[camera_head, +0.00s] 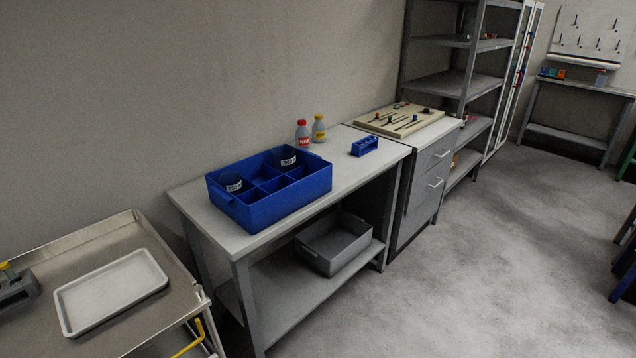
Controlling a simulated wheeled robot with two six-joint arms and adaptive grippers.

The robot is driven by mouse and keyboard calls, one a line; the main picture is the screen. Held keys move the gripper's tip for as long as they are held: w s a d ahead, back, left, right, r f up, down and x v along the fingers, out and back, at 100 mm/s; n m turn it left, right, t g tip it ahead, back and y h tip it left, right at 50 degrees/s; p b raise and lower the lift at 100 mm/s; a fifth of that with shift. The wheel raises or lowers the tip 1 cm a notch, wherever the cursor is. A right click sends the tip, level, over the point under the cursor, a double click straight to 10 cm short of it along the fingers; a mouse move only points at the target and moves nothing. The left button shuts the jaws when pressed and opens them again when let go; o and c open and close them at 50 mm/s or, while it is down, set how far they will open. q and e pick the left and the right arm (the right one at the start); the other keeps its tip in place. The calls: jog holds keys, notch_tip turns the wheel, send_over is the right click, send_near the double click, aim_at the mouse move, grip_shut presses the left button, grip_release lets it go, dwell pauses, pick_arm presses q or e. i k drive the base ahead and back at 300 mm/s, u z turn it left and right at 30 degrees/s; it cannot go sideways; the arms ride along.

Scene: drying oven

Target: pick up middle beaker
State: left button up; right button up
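A blue divided crate (275,212) stands on the front part of the grey workbench. Two dark-looking beakers with white labels are in its compartments. One beaker (230,178) is in the left compartment, and the other beaker (287,153) is in a back compartment farther right. No third beaker can be made out; the crate's walls hide parts of the inside. Neither of my grippers is in view.
The workbench (240,241) also holds a red-capped bottle (302,134), a yellow-capped bottle (319,129) and a small blue rack (364,146). A grey bin (333,247) is on its lower shelf. A metal cart (105,239) with a white tray (112,290) stands at left.

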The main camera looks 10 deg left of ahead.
aim_at(232, 188)
jog(key=z, duration=1)
jog(key=i, duration=1.65)
jog(key=u, duration=3.05)
jog(key=k, duration=0.5)
jog(key=z, duration=1.8)
jog(key=i, duration=1.7)
